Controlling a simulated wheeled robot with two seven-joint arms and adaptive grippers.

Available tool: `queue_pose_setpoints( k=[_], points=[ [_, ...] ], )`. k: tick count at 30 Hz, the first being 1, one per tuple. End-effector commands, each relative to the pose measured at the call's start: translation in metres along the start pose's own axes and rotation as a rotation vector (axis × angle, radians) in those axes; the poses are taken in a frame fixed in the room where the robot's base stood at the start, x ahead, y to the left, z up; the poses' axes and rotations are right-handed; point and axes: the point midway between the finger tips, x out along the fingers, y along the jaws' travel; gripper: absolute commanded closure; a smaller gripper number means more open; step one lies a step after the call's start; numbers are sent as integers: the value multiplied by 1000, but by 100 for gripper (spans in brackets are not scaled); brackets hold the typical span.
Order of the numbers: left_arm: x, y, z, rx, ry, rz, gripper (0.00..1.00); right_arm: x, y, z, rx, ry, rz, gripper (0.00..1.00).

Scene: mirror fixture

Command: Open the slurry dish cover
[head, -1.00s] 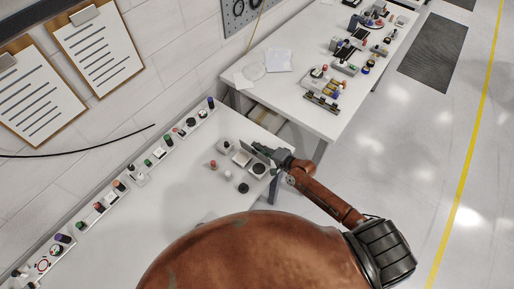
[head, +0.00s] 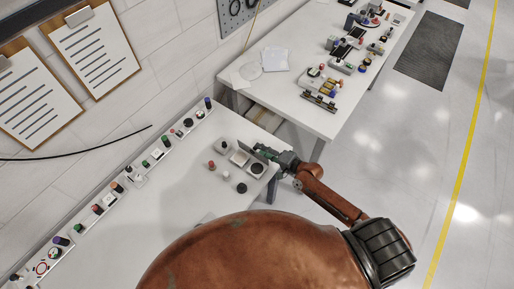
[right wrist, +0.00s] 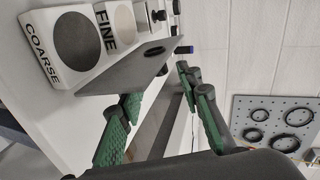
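The slurry dish cover is a dark grey flat plate (right wrist: 138,68) with a small slot, raised and tilted beside the dish blocks in the right wrist view. In the head view it is a thin dark edge (head: 258,151). The dish block marked COARSE (right wrist: 66,38) has a dark round face; the block marked FINE (right wrist: 117,22) is lighter. My right gripper (right wrist: 160,86) has its green fingers spread, one close to the cover's near edge; contact is unclear. In the head view the right gripper (head: 270,152) is at the table's right end. My left gripper is not in view.
A long panel of buttons and knobs (head: 140,178) runs along the wall side of the white table (head: 180,215). Small knobs (head: 226,175) stand near the dishes. A second table (head: 300,105) with several devices stands behind. Open floor lies to the right.

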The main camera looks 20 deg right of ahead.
Motion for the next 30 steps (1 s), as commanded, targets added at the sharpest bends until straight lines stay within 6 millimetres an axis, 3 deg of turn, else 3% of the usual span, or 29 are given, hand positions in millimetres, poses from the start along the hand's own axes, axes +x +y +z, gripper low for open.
queue_pose_setpoints(
  k=[6,12,30],
  points=[
    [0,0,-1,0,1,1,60,-47,1,0,-2,0,3,67],
    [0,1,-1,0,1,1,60,-72,0,-1,-2,1,1,67],
    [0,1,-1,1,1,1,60,-79,0,0,-1,1,-1,67]
  ],
)
